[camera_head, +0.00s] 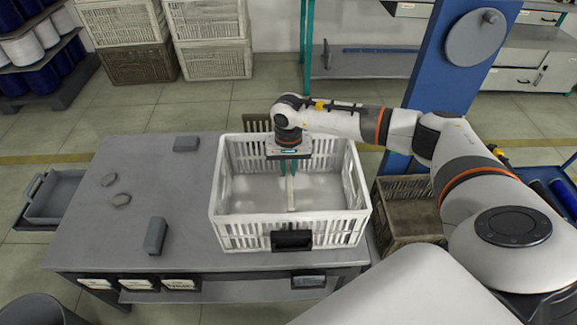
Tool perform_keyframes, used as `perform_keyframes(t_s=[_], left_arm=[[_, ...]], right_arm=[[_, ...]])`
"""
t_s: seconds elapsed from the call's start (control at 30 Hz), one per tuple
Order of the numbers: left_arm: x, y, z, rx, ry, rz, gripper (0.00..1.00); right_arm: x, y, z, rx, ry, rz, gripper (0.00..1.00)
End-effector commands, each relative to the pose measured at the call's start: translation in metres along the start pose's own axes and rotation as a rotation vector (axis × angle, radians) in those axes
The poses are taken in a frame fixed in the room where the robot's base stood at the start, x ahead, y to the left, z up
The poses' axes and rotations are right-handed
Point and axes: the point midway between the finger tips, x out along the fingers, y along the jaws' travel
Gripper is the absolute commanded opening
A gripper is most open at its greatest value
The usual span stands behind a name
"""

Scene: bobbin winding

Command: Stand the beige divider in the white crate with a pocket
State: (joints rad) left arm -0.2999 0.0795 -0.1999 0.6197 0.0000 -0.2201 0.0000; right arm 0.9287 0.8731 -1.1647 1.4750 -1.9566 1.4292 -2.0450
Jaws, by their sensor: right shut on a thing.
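The white crate (235,226) stands on the grey table, open at the top with slotted walls. A black pocket (291,240) is on its front wall. My right gripper (289,172) points down inside the crate, near its middle. It is shut on the beige divider (291,200), which shows as a narrow upright strip below the fingers. I cannot tell whether its lower edge touches the crate floor. My left gripper is not in view.
The grey table (85,235) bears several small grey blocks left of the crate, one (155,235) near the crate's left side. A brownish crate (410,225) stands right of the table. A blue column (440,75) rises behind my right arm.

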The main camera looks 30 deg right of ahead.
Motion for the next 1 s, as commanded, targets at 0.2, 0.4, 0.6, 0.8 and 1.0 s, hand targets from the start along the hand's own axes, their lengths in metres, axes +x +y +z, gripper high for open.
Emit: perform_keyframes(t_s=[0.2, 0.4, 0.6, 0.8, 1.0], left_arm=[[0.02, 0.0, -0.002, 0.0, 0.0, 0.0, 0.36], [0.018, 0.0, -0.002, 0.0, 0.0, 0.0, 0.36], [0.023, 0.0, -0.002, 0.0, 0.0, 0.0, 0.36], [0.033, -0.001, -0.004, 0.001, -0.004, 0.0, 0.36], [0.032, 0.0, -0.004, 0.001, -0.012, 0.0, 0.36]], right_arm=[[0.021, 0.0, 0.0, 0.0, -0.001, 0.001, 0.0], [0.02, 0.0, 0.0, 0.0, -0.001, 0.001, 0.0], [0.025, 0.0, 0.0, 0.0, 0.0, 0.001, 0.0], [0.038, 0.0, 0.0, 0.0, -0.001, 0.001, 0.0], [0.037, 0.0, 0.0, 0.0, -0.001, 0.001, 0.0]])
